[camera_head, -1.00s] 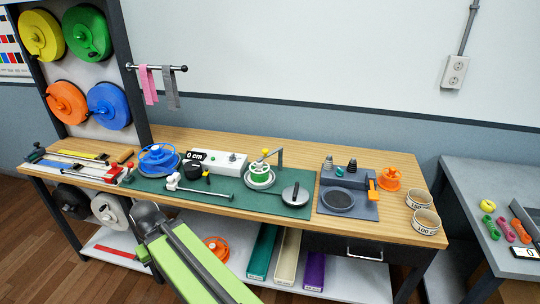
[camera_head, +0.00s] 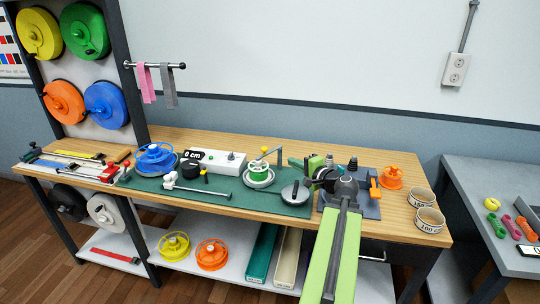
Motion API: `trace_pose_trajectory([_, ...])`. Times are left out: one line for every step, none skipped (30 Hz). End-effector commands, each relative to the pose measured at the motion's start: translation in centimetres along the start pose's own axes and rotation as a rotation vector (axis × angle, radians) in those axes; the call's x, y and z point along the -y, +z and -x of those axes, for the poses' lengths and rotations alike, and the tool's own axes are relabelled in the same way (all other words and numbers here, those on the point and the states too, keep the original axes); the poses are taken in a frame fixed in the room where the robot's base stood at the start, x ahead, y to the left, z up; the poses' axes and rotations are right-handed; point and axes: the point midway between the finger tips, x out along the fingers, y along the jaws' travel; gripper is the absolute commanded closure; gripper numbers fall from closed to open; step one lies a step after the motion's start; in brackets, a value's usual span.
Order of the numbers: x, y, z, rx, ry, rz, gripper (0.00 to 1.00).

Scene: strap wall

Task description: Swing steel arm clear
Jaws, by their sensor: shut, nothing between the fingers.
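My gripper (camera_head: 292,161) is at the end of my green and grey arm, just right of the steel arm's post and pointing left. It looks shut and empty, apart from the steel arm as far as I can tell. My wrist partly hides it and the grey tray behind.
A flat round disc with a black handle (camera_head: 295,193) lies close below my gripper. A blue spool (camera_head: 156,158) and a white box (camera_head: 222,161) stand left. An orange spool (camera_head: 391,176) and two labelled rings (camera_head: 428,219) are right.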

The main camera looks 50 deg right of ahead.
Motion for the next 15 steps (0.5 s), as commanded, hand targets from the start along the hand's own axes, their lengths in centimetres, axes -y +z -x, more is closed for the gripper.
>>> trace_pose_trajectory([0.0, 0.0, 0.0, 0.001, 0.000, 0.000, 1.00])
trace_pose_trajectory([0.0, 0.1, -0.1, 0.002, 0.000, 0.000, 1.00])
trace_pose_trajectory([0.0, 0.1, -0.1, 0.002, 0.001, 0.001, 1.00])
trace_pose_trajectory([0.0, 0.1, -0.1, 0.003, 0.001, 0.001, 1.00])
trace_pose_trajectory([0.0, 0.1, -0.1, 0.003, 0.001, 0.001, 1.00])
trace_pose_trajectory([0.0, 0.2, -0.1, 0.004, 0.002, 0.002, 1.00])
trace_pose_trajectory([0.0, 0.2, -0.2, 0.004, 0.002, 0.002, 1.00])
trace_pose_trajectory([0.0, 0.2, -0.3, 0.005, 0.002, 0.002, 1.00])
trace_pose_trajectory([-0.1, 0.2, -0.7, 0.005, 0.002, 0.003, 1.00])
trace_pose_trajectory([-0.1, 0.2, -1.0, 0.006, 0.003, 0.003, 1.00])
trace_pose_trajectory([-0.1, 0.2, -1.4, 0.007, 0.003, 0.003, 1.00])
trace_pose_trajectory([-0.1, 0.2, -2.0, 0.008, 0.003, 0.003, 1.00])
trace_pose_trajectory([-0.2, 0.2, -2.6, 0.008, 0.003, 0.003, 1.00])
trace_pose_trajectory([-0.2, 0.2, -3.3, 0.008, 0.003, 0.003, 1.00])
trace_pose_trajectory([-0.2, 0.2, -4.2, 0.009, 0.003, 0.004, 1.00])
